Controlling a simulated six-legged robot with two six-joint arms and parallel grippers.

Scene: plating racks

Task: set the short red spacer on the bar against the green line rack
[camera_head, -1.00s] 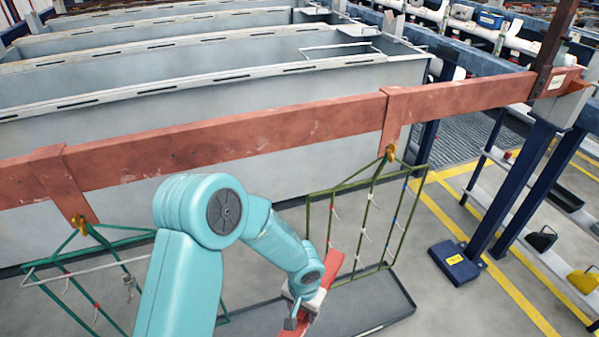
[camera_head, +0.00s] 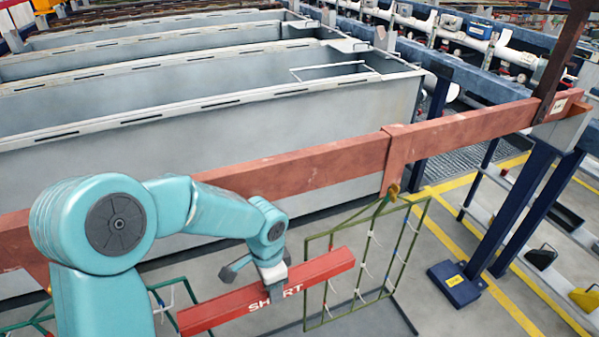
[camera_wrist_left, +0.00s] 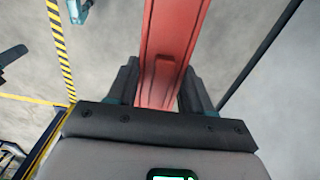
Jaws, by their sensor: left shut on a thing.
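My left gripper (camera_head: 272,272) is shut on the short red spacer (camera_head: 325,268), a long red beam marked SHORT. The spacer also shows in the left wrist view (camera_wrist_left: 176,30), running between the fingers (camera_wrist_left: 160,88). It is held in the air, roughly along the bar, and appears lower than the bar (camera_head: 460,130) in the head view. An olive-green wire rack (camera_head: 411,244) hangs from the bar by a hook; the spacer's right end overlaps it in the picture. A brighter green rack (camera_head: 168,283) at lower left is mostly hidden by my arm. My right gripper is out of view.
Grey tanks (camera_head: 210,145) stand behind the bar. A dark blue post with a foot (camera_head: 458,285) stands on the right. A grey tray (camera_head: 385,322) lies on the floor below the racks.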

